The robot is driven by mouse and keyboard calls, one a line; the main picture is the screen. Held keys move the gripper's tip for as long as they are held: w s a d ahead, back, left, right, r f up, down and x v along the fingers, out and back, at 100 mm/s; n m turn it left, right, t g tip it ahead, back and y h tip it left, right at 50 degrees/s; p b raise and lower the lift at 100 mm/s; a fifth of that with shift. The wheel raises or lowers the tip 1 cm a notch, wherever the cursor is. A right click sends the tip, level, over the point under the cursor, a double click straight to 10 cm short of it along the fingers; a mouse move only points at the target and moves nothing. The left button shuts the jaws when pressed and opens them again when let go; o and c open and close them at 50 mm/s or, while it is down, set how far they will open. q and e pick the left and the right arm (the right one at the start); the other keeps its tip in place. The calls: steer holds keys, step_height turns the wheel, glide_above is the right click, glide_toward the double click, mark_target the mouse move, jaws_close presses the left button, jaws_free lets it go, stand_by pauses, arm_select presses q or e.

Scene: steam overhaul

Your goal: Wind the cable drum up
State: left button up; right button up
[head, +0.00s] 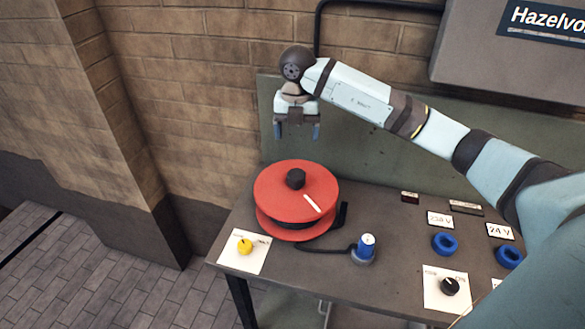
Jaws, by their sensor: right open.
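The red cable drum (275,190) lies flat on the workbench, with a black knob (296,179) on its top disc and a white mark (312,203) near the rim. Black cable (325,250) runs from the drum along the bench to a blue plug (366,243), which stands upright at the front. My right gripper (297,132) hangs above and behind the drum, fingers pointing down, apart and empty. It touches nothing. My left gripper is out of view.
On the bench (390,290) are a yellow knob (245,247) on a white plate, a black dial (449,286), and two blue rings (445,243) by voltage labels. A grey cabinet (500,60) hangs at upper right. A brick wall (200,100) stands behind.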

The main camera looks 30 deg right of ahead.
mark_target(297, 173)
step_height(297, 173, down, 14)
steer(key=shift+s+r+p, duration=0.15)
steer(key=shift+r+p, duration=0.1)
steer(key=shift+p, duration=0.9)
steer(key=shift+c, duration=0.3)
steer(key=c, duration=1.2)
steer(key=shift+c, duration=0.2)
